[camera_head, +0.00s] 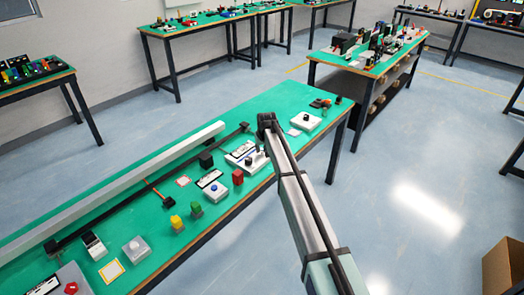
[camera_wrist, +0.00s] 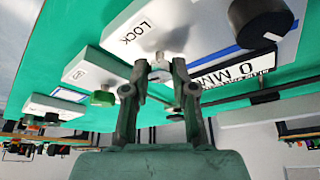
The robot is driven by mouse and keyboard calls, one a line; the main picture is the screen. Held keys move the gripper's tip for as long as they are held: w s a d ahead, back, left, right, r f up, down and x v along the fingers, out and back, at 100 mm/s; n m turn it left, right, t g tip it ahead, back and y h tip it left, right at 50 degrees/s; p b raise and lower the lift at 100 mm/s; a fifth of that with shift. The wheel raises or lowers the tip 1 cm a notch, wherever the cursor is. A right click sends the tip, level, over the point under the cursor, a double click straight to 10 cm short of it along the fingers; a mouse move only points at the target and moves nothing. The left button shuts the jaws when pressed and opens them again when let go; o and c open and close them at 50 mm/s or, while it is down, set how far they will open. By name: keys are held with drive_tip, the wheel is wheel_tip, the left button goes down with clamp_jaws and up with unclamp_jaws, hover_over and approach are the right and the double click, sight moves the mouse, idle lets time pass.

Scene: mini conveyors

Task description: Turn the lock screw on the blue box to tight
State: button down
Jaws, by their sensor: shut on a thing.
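In the wrist view a white box (camera_wrist: 125,28) with a LOCK label is at the top, over the green table top. A small metallic screw (camera_wrist: 159,60) sits at its near edge beside the label. My gripper (camera_wrist: 159,74) has its two fingertips closed around this screw, which they partly hide. To the right are a large black knob (camera_wrist: 260,20), a blue strip (camera_wrist: 240,55) and a white scale plate marked MM (camera_wrist: 245,72). In the head view the white unit (camera_head: 240,150) stands beside my arm's dark end, which hides the fingertips. The screw's turn angle cannot be told.
Neighbouring boxes stand close by; one with a green knob (camera_wrist: 102,98) shows in the wrist view. In the head view a red block (camera_head: 238,177), yellow block (camera_head: 177,223) and a white box with a black button (camera_head: 306,121) share the table. A long grey rail (camera_head: 110,190) runs behind.

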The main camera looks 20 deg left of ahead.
drive_tip(key=m+h+b, duration=0.1)
drive_tip(key=m, duration=0.1)
drive_tip(key=m+b, duration=0.1)
drive_tip(key=m, duration=0.1)
drive_tip(key=shift+a+f+m+t+h, duration=0.15)
drive_tip(key=shift+m+t+h, duration=0.15)
drive_tip(key=shift+h, duration=0.1)
drive_tip(key=m+h+b, duration=0.1)
drive_tip(key=m, duration=0.2)
drive_tip(key=shift+a+m+b, duration=0.1)
drive_tip(key=shift+m+b, duration=0.2)
drive_tip(key=m+h+b, duration=0.1)
drive_tip(key=m+h, duration=0.1)
drive_tip(key=m, duration=0.2)
drive_tip(key=shift+a+g+b, duration=0.1)
drive_tip(key=shift+g+b, duration=0.2)
drive_tip(key=shift+g, duration=0.1)
drive_tip(key=shift+m+g+h+b, duration=0.3)
drive_tip(key=shift+m+h+b, duration=0.1)
drive_tip(key=shift+m, duration=1.1)
drive_tip(key=c, duration=0.9)
unclamp_jaws()
drive_tip(key=shift+c, duration=0.2)
drive_tip(key=shift+r, duration=0.2)
